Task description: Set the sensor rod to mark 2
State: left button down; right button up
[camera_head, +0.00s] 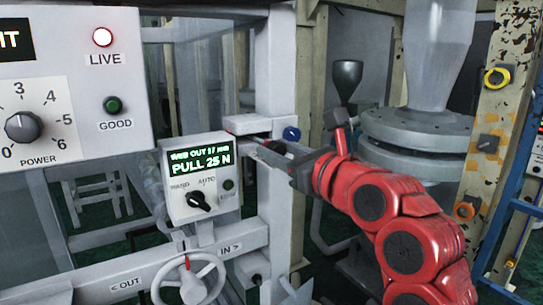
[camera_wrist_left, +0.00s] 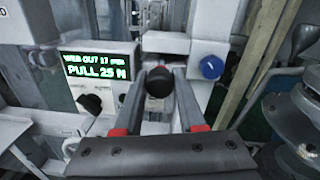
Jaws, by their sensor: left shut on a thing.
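My left gripper (camera_head: 268,150) is in front of the white post, and its red arm fills the lower right of the head view. In the left wrist view, its two grey fingers (camera_wrist_left: 160,92) are closed on a round black knob (camera_wrist_left: 159,82), which appears to be the end of the sensor rod. The rod's shaft is hidden behind the knob. Above the gripper is a white bracket (camera_head: 247,123) on the post. No numbered marks for the rod are readable in either view.
A display box (camera_head: 200,178) left of the gripper reads "WEB OUT 17 mm, PULL 25 N", with a HAND/AUTO switch (camera_head: 199,201). A blue knob (camera_head: 291,133) is close to the right. Below is a handwheel (camera_head: 188,281). A power panel (camera_head: 70,90) with a lit LIVE lamp (camera_head: 102,37) is upper left.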

pick_arm(q)
jog(key=shift+s, duration=0.15)
jog(key=c, duration=0.5)
grip_release()
jog(key=b+v, duration=0.5)
jog(key=v, duration=1.2)
jog(key=shift+s+d, duration=0.1)
jog(key=shift+s, duration=0.05)
